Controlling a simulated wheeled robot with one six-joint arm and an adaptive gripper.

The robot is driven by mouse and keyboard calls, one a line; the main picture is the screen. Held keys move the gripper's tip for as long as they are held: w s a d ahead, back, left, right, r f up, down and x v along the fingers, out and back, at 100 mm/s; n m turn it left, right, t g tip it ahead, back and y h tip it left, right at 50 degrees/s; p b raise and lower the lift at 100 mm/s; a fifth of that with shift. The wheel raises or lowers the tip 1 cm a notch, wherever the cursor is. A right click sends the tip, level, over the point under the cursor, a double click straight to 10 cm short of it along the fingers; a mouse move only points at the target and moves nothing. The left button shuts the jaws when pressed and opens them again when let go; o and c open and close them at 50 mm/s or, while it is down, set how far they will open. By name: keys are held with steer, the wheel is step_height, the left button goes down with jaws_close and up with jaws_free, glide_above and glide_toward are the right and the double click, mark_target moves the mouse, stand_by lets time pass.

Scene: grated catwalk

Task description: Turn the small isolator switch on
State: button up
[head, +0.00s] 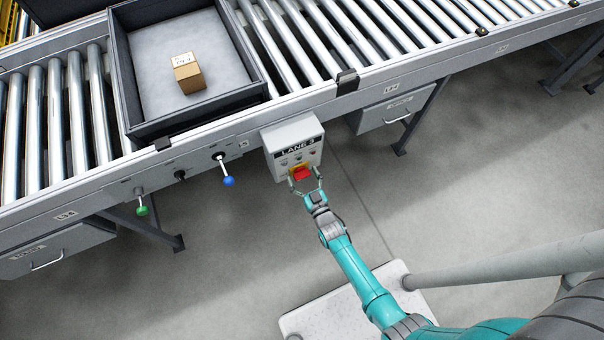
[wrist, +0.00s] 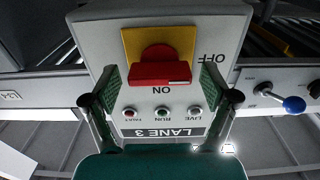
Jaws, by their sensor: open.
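The small isolator switch (head: 302,173) is a red rotary handle on a yellow plate, low on the front of the grey LANE 3 box (head: 281,136). In the wrist view the red switch (wrist: 159,68) shows upside down, its bar crosswise in the picture. ON is printed just below the bar and OFF to its right. I cannot tell for sure which mark the handle points to. My gripper (head: 306,182) is open in front of the switch. In the wrist view its fingers (wrist: 161,84) stand either side of the red handle, with a gap on each side.
Small FAULT, RUN and LIVE lamps (wrist: 162,112) sit beside the switch on the panel. A blue-knobbed lever (head: 228,181) and a green-knobbed lever (head: 142,210) stick out from the conveyor left of the box. A tray (head: 190,108) holds a carton (head: 187,78).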

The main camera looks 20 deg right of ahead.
steer(key=shift+w, duration=0.35)
steer(key=c, duration=1.2)
steer(key=shift+o, duration=0.2)
